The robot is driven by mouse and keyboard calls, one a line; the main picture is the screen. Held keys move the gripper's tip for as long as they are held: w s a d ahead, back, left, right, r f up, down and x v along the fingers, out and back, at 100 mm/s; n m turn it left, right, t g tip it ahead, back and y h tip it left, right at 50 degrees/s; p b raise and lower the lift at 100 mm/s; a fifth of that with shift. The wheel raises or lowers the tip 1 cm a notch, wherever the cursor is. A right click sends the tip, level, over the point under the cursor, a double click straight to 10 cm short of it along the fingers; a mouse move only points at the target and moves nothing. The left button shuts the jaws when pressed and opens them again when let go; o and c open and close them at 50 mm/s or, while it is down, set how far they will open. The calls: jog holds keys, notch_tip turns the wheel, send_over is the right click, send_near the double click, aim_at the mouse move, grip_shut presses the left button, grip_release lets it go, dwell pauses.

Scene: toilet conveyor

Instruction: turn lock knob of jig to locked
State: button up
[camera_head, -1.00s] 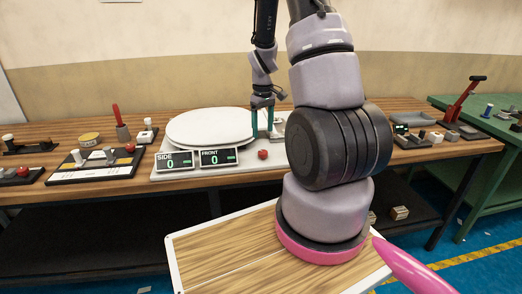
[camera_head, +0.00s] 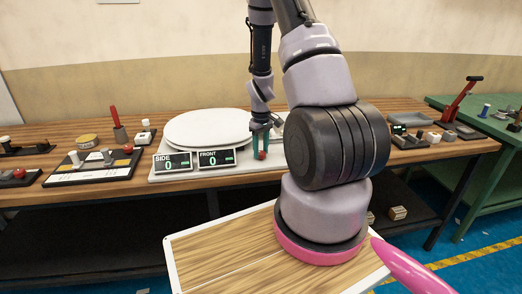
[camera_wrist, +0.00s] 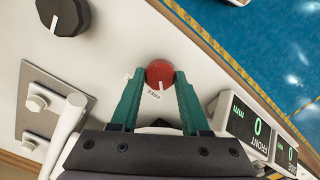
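The jig (camera_head: 160,176) is a pale base with a round white plate (camera_head: 208,127) and two green displays reading 0. A small red knob (camera_wrist: 160,72) with a white pointer mark sits on the base; a label beside it reads FREE. The knob also shows in the head view (camera_head: 261,155). My gripper (camera_wrist: 161,76) has its green fingers spread, one on each side of the red knob. I cannot tell whether the fingertips touch it. In the head view, my gripper (camera_head: 261,150) is at the base's front edge, right of the displays.
A black knob (camera_wrist: 63,14) and a metal plate with bolts (camera_wrist: 42,108) lie left in the wrist view. The FRONT display (camera_wrist: 250,125) is close to the right finger. Other fixtures stand along the wooden bench, including a black-and-white board (camera_head: 92,168).

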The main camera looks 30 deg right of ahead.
grip_shut()
jog(key=m, duration=0.3)
jog(key=shift+m, duration=0.4)
jog(key=m, duration=0.3)
jog(key=shift+m, duration=0.3)
jog(key=m, duration=0.5)
jog(key=shift+m, duration=2.8)
